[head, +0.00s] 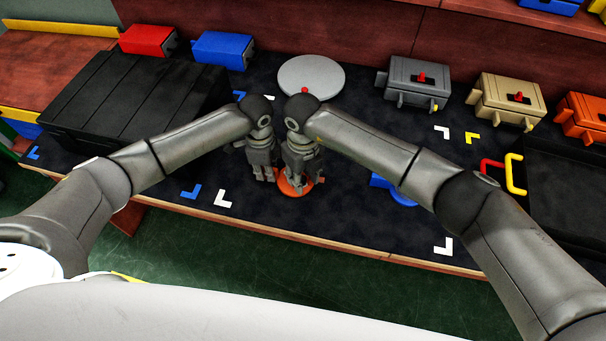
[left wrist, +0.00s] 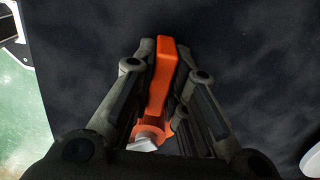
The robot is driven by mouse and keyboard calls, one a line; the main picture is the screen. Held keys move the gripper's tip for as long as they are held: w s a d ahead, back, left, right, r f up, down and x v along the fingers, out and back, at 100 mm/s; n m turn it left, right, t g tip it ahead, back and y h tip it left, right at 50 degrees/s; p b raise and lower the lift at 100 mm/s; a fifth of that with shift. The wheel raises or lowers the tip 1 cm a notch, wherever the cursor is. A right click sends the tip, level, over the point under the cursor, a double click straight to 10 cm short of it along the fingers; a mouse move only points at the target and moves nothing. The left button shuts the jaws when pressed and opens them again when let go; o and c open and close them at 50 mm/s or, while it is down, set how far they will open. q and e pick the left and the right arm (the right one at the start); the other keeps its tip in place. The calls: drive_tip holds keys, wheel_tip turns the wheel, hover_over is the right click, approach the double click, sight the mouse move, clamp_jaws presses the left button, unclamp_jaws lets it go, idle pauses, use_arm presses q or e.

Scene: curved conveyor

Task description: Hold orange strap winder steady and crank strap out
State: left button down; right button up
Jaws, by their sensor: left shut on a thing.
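The orange strap winder (head: 294,190) stands on the dark mat near the table's front edge, mostly hidden behind my grippers. In the left wrist view, its upright orange part (left wrist: 163,75) is between the fingers of my left gripper (left wrist: 168,72), which is shut on it. A rounded orange part and a pale piece show lower down. In the head view my left gripper (head: 265,172) is at the winder's left side. My right gripper (head: 300,180) points down right over the winder; its fingertips are unclear, so I cannot tell whether it is open or shut. No strap is clearly visible.
A black case (head: 130,105) stands at left, with red (head: 148,40) and blue (head: 223,47) boxes behind. A grey disc (head: 311,76) lies at the back. Grey (head: 417,80), tan (head: 508,98) and orange (head: 582,115) boxes line the right. A blue object (head: 395,188) is partly behind my right arm.

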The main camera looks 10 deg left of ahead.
clamp_jaws()
drive_tip(key=shift+s+a+m, duration=0.15)
drive_tip(key=shift+a+m, duration=0.15)
drive_tip(key=shift+m, duration=0.55)
drive_tip(key=shift+s+a+m, duration=0.1)
drive_tip(key=shift+a+m, duration=0.15)
drive_tip(key=shift+m, duration=0.55)
drive_tip(key=shift+s+a+m, duration=0.15)
drive_tip(key=shift+a+m, duration=0.15)
drive_tip(key=shift+m, duration=0.55)
drive_tip(key=shift+o, duration=1.5)
unclamp_jaws()
drive_tip(key=shift+r, duration=0.1)
wheel_tip(320, 180, up, 12)
